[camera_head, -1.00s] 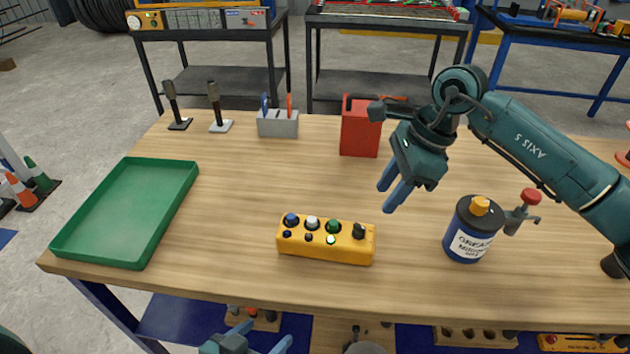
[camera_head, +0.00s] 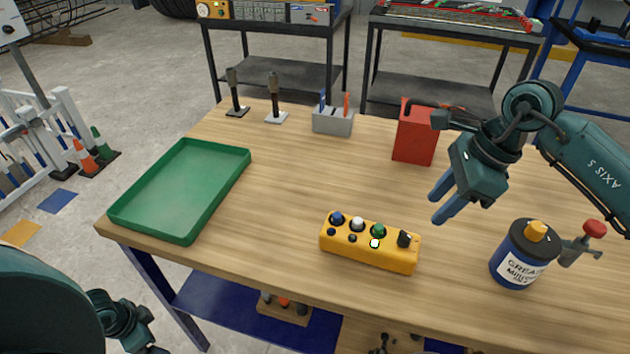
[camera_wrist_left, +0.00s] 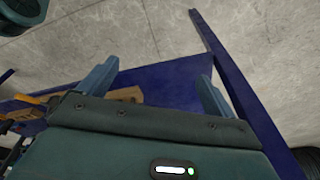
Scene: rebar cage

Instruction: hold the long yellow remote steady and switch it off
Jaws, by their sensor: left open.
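The long yellow remote (camera_head: 368,258) lies on the wooden table, near its front edge. Its top has blue, white and green buttons, small dark buttons, a bright lit lamp (camera_head: 375,243) and a dark knob (camera_head: 404,239) at the right end. My right gripper (camera_head: 442,207) is open and empty, above the table and to the right of and behind the remote, apart from it. My left gripper (camera_wrist_left: 158,85) is open and empty in the left wrist view, over a blue lower shelf; the remote is not in that view. In the head view my left arm is at the lower left.
A green tray (camera_head: 130,228) lies at the table's left. A grease tin (camera_head: 514,268) stands right of the remote, a red can (camera_head: 413,145) behind. A grey holder (camera_head: 332,124) stands at the back. Bare wood lies between tray and remote.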

